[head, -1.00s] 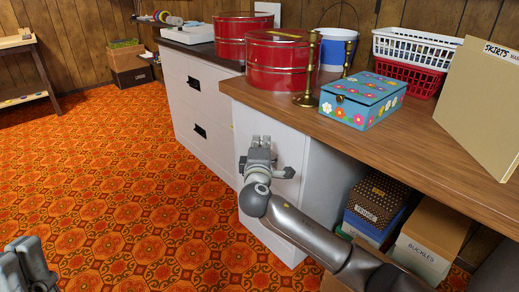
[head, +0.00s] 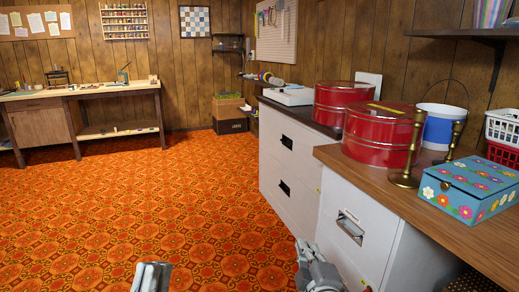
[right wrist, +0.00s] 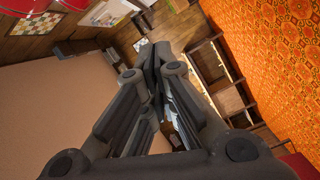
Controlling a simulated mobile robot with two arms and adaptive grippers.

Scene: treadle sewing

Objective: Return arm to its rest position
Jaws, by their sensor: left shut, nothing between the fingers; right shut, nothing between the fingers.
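My right gripper (head: 312,262) shows at the bottom of the head view, in front of the white filing cabinet (head: 365,225) and below its drawer handle. In the right wrist view its dark fingers (right wrist: 150,75) are closed together with nothing between them. My left gripper (head: 152,278) shows only in part at the bottom edge of the head view, over the orange carpet, apart from any object. Most of both arms is out of the picture.
A second white cabinet (head: 285,160) stands behind. The patterned carpet (head: 150,195) is clear up to the workbench (head: 75,95).

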